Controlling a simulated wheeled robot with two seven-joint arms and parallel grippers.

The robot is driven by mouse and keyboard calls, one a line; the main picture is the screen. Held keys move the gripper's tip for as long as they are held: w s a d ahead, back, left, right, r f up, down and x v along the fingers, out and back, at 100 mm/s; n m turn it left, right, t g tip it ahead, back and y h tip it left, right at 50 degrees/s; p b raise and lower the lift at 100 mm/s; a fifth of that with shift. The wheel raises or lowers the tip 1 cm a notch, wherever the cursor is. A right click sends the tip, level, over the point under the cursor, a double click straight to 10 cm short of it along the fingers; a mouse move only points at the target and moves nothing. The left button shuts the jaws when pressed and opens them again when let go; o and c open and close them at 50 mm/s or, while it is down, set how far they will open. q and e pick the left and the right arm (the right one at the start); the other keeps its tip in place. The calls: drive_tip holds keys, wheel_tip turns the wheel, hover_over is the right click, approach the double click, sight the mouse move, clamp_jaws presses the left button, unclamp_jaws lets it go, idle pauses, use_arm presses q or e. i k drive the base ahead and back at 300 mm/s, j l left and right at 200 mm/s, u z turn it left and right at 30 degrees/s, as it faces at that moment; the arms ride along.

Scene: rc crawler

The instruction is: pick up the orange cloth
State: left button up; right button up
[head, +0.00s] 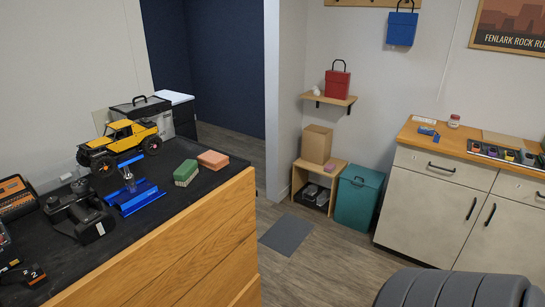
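A folded, salmon-orange piece (213,160), which looks like the orange cloth, lies flat on the black top of the wooden workbench (190,235). It is near the bench's far right corner, just right of a green block with a pale side (186,173). A narrow gap seems to separate the two. Nothing covers the cloth. Neither of my grippers shows in the head view.
Left of the cloth are a blue stand (135,198), a yellow crawler truck (120,143) and a black transmitter (80,215). A toolbox (145,110) stands behind. Floor (335,262) is open between the bench and the cabinet (430,195).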

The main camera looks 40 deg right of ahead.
sight(213, 160)
drive_tip(key=z, duration=1.05)
